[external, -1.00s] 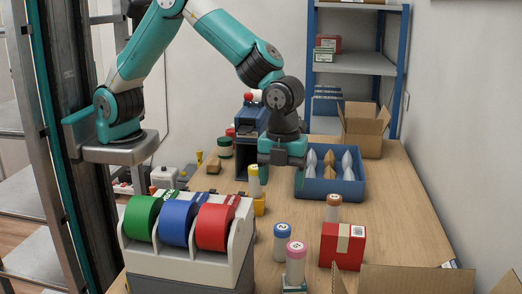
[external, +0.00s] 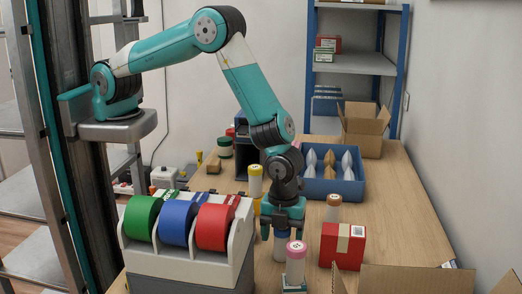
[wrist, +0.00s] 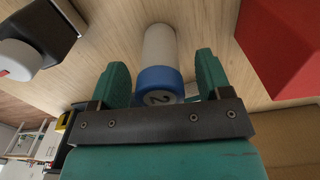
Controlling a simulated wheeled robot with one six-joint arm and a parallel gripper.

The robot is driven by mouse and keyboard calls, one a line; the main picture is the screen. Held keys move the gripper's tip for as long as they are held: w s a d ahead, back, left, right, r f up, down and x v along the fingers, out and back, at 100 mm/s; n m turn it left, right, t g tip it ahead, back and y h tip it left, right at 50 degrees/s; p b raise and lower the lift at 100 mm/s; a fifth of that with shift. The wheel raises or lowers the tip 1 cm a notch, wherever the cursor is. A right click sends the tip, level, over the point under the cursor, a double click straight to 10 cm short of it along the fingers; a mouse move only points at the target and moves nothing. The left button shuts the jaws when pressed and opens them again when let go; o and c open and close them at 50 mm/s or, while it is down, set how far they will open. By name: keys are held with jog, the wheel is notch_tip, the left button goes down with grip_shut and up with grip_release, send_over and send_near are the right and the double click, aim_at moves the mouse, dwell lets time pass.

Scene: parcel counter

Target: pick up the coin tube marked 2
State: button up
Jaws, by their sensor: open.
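The coin tube marked 2 has a white body (wrist: 158,45) and a blue cap (wrist: 158,80) with a dark 2 on its top. In the wrist view it shows between the two fingers of my gripper (wrist: 160,72), with a gap on each side. My gripper is open. The tube stands upright on the counter.
A pink-capped tube (external: 296,265) stands close in front, and a red box (external: 343,246) to the right with a brown-capped tube (external: 333,208) behind it. The tape dispenser (external: 190,262) is close on the left. A blue bin (external: 335,192) is farther back.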

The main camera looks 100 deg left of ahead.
jog(key=shift+f, duration=0.5)
jog(key=c, duration=1)
jog(key=shift+c, duration=0.5)
jog(key=shift+r, duration=0.1)
